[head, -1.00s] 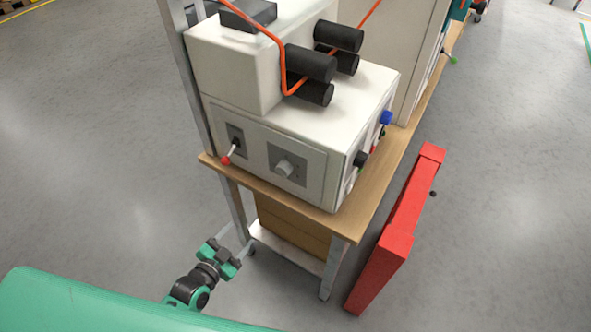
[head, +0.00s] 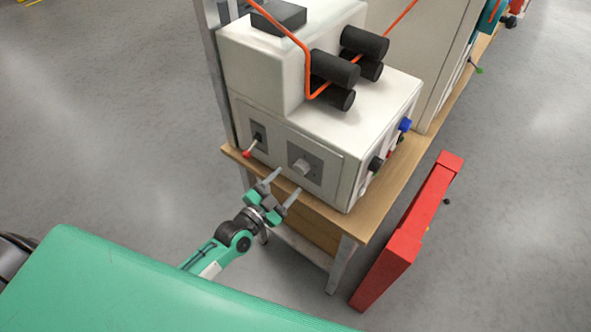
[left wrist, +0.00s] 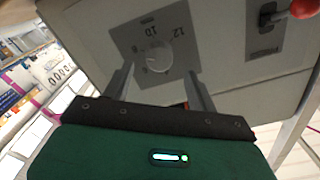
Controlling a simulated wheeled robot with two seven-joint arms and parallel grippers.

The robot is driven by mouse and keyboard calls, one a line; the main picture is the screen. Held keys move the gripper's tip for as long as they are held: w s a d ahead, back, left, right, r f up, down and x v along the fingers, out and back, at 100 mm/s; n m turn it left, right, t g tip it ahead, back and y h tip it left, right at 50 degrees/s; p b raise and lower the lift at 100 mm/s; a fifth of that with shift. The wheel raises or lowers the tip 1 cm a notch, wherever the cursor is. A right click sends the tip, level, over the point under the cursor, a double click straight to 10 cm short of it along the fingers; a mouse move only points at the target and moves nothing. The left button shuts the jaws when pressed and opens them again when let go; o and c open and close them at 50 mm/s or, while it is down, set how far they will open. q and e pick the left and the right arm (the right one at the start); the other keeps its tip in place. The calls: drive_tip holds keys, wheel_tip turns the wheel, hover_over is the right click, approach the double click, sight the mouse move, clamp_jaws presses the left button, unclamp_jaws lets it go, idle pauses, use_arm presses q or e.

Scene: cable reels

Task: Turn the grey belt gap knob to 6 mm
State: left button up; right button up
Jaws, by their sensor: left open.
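The grey belt gap knob (head: 301,167) sits on a dark grey plate (head: 318,178) on the front panel of the cream machine (head: 345,190). In the left wrist view the knob (left wrist: 158,58) shows between my finger tips, with the numbers 10 and 12 readable on the plate; its exact setting is not clear. My left gripper (head: 283,182) is open and empty, in front of and a little below the knob, fingers pointing toward the panel. A gap remains between fingers and knob in the head view. My right gripper is not in view.
A red-tipped lever (head: 247,154) sticks out left of the knob. Black and blue knobs (head: 405,125) are on the machine's right side. A wooden bench (head: 375,205) edge lies below the panel. A red box-like post (head: 405,240) stands right of the bench.

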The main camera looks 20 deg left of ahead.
sight(298, 171)
use_arm(q)
drive_tip(key=shift+p+x, duration=0.5)
drive_tip(key=shift+x, duration=2.05)
drive_tip(key=c, duration=1)
